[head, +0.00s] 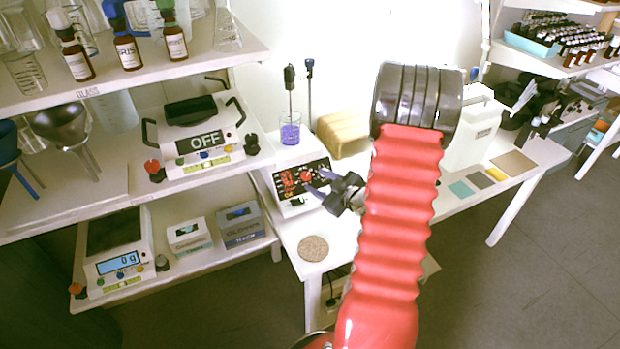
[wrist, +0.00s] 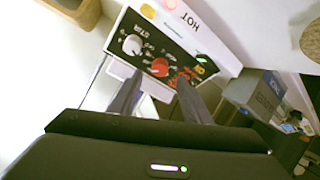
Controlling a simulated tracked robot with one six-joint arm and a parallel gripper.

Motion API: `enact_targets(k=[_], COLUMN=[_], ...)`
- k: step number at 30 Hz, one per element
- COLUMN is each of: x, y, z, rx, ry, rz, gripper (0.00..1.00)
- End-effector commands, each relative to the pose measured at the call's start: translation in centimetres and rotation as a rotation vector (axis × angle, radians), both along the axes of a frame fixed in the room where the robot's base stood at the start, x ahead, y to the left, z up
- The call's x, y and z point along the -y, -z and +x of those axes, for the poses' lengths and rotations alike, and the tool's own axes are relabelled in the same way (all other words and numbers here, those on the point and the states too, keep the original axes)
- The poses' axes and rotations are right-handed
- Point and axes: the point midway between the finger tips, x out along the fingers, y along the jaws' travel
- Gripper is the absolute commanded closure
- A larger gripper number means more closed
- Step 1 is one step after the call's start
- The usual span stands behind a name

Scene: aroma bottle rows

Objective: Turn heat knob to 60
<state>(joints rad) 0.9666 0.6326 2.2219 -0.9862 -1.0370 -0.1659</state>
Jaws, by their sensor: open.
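The stirrer hot plate (head: 298,187) stands on the white bench, its dark front panel facing my gripper. Its red heat knob (head: 306,174) shows in the head view. In the wrist view the panel appears turned over, with the red knob (wrist: 160,67) beside a white stir knob (wrist: 132,45). My gripper (head: 316,184) is open in front of the panel. In the wrist view its two fingers (wrist: 157,95) point at the panel, with the red knob lying between their lines. No contact with the knob is visible. The knob's setting is too small to read.
A round cork mat (head: 313,248) lies in front.

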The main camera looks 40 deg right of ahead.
Motion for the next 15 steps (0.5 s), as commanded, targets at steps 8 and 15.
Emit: enact_targets(k=[8, 15], x=[0.3, 0.4], y=[1.5, 1.9], z=[3.8, 4.9], rx=[-0.001, -0.001], ry=[-0.002, 0.0], rz=[0.001, 0.0], gripper=[0.56, 0.56])
